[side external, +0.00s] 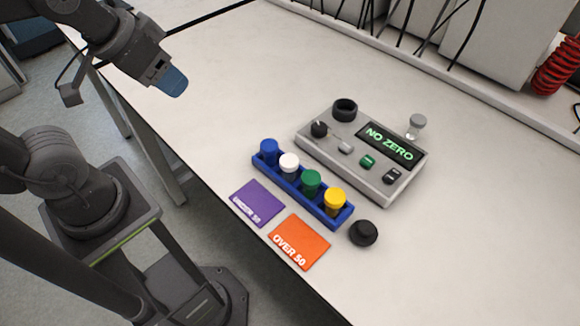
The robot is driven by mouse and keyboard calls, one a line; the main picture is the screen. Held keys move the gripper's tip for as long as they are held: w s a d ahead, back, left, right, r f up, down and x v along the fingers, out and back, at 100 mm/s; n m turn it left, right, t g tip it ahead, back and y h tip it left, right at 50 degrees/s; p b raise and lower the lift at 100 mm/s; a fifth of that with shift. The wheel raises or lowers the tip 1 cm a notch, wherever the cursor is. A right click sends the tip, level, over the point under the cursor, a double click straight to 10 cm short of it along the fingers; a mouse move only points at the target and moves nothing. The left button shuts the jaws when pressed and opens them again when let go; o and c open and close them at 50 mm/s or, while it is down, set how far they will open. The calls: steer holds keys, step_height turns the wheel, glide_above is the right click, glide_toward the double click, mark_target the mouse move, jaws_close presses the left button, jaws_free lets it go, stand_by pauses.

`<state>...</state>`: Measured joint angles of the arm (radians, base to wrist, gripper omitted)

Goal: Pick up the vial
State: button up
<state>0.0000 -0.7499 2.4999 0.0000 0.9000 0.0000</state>
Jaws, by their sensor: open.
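My gripper (173,82), with blue fingers, hangs above the table's left part, well apart from the vials. It is open; nothing shows between its fingers. A small clear vial (415,127) with a pale grey top stands upright at the back right edge of the grey device; I cannot tell if it is on or behind it. A blue rack (320,205) in front of the device holds a blue-capped vial (269,148), a white-capped vial (289,162), a green-capped vial (311,181) and a yellow-capped vial (335,200). Their lower parts are hidden.
The grey device (375,185) reads "NO ZERO" and has a black ring (345,108) at its back left. A black round piece (363,233) lies right of the rack. A purple card (258,203) and an orange card (299,242) lie in front. Cables hang behind.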

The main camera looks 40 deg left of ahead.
steer(key=shift+o, duration=1.3)
steer(key=m+g, duration=0.6)
steer(key=m, duration=1.6)
glide_above(289, 160)
step_height(289, 160, down, 8)
step_height(289, 160, down, 13)
steer(key=shift+f, duration=0.2)
steer(key=c, duration=1)
